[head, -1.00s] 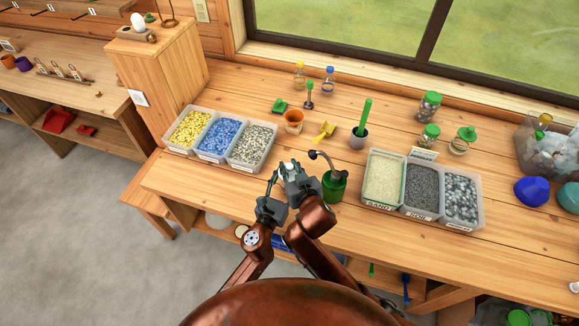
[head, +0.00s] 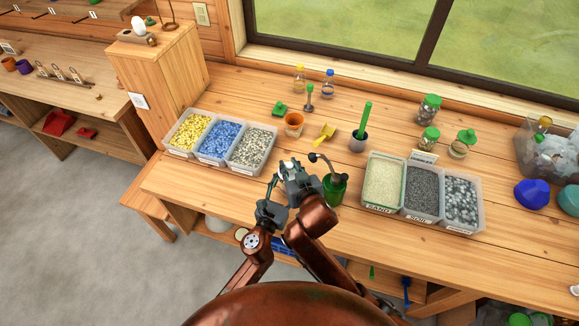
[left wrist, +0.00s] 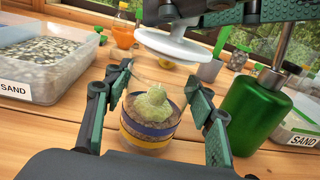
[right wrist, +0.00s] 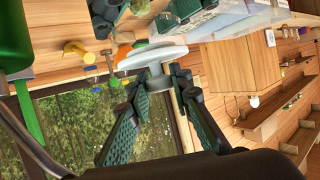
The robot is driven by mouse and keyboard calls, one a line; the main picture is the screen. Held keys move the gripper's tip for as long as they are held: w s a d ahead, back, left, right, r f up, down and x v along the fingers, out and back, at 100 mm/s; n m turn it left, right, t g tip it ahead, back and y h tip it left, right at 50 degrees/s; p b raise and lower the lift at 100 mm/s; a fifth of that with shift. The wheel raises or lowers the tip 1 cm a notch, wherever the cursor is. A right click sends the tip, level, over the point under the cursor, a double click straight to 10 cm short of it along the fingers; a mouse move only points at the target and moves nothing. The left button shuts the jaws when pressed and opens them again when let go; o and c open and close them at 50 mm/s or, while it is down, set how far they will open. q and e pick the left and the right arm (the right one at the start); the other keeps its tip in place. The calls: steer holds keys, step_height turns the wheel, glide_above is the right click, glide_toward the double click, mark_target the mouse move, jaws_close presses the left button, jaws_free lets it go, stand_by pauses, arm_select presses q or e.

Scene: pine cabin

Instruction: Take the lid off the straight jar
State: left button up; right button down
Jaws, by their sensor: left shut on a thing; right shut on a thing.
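The straight jar (left wrist: 152,124) is clear glass with layered brown, blue and yellow contents and a pale green plant inside. It stands upright between the fingers of my left gripper (left wrist: 160,80), which is shut on it. The round white lid (left wrist: 168,46) is above the jar's mouth, with a gap between them, in the left wrist view. My right gripper (right wrist: 158,74) is shut on the lid, which also shows in the right wrist view (right wrist: 150,56). In the head view my left gripper (head: 270,194) and right gripper (head: 291,174) are close together and largely hide the jar.
A green bottle with a bent spout (head: 334,188) stands close on the right. Bins of yellow, blue and grey pebbles (head: 219,162) are on the left. A sand, soil and pebble tray (head: 366,206) is on the right. Bare bench lies in front of the trays.

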mark_target(290, 165)
steer(key=shift+r, duration=2)
arm_select(q)
steer(key=o, duration=1.8)
steer(key=shift+c, duration=0.2)
steer(key=v, duration=1.2)
